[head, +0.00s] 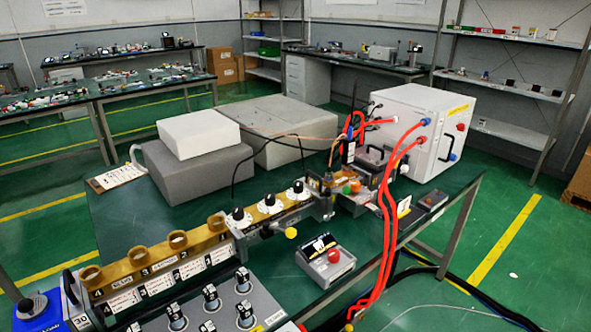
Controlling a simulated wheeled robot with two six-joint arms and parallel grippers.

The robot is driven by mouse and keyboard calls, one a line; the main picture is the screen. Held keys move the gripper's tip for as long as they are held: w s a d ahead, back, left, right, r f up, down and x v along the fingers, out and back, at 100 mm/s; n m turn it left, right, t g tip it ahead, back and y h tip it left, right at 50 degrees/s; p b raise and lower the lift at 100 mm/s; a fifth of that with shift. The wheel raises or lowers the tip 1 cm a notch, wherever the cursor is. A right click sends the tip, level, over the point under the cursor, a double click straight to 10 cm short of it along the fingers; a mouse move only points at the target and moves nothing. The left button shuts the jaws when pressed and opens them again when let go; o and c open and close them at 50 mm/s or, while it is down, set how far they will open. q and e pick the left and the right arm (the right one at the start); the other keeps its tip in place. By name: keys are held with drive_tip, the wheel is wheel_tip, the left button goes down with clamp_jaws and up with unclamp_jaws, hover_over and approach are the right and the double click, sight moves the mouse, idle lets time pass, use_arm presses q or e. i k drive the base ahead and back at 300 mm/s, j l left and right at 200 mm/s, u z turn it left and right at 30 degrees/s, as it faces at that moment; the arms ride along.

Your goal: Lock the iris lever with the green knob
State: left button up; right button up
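A small green knob (355,187) shows on the cluster of brass and dark parts at the far right end of the brass waveguide (180,241). I cannot make out the iris lever for certain among these small parts. A yellow ball knob (291,233) on a short rod sticks out from the front of the waveguide. Neither of my grippers is in view.
A box with a red button (334,256) stands in front of the waveguide. A panel of black knobs (245,311) fills the lower front. Red hoses (387,215) hang from the white generator box (425,125) past the right table edge. Grey boxes (285,128) stand behind.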

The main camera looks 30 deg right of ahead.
sight(346, 190)
drive_tip(key=z, duration=1.15)
